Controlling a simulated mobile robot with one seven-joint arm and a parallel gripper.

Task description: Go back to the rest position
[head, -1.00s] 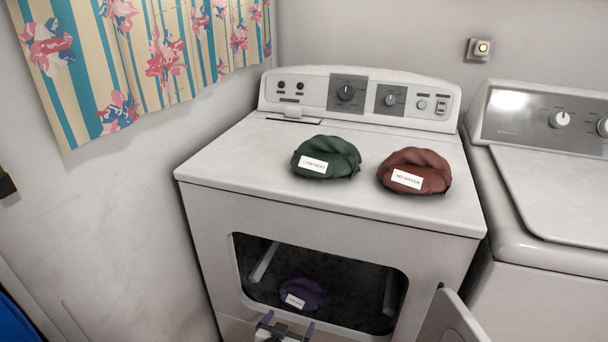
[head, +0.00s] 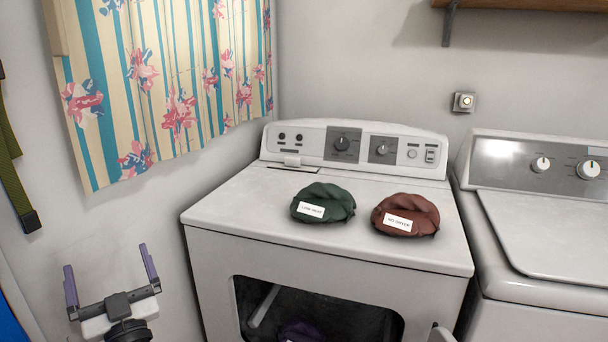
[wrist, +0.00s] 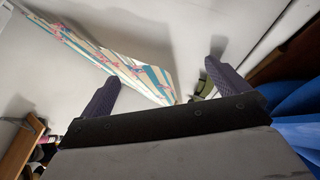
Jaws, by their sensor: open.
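My gripper (head: 110,278) is at the lower left in the head view, in front of the left wall and left of the dryer (head: 330,262). Its two purple fingers are spread wide with nothing between them. In the wrist view my gripper (wrist: 160,80) is also open and empty, facing the wall and the curtain. A purple cloth bundle (head: 302,331) lies inside the dryer's open drum, mostly cut off by the picture's lower edge. A green labelled bundle (head: 323,202) and a red-brown labelled bundle (head: 406,214) rest on the dryer top.
The open dryer door (head: 442,334) shows at the bottom right. A washer (head: 545,240) stands right of the dryer. A striped floral curtain (head: 165,85) hangs on the left wall. A dark green strap (head: 18,170) hangs at the far left. A shelf (head: 530,5) is at upper right.

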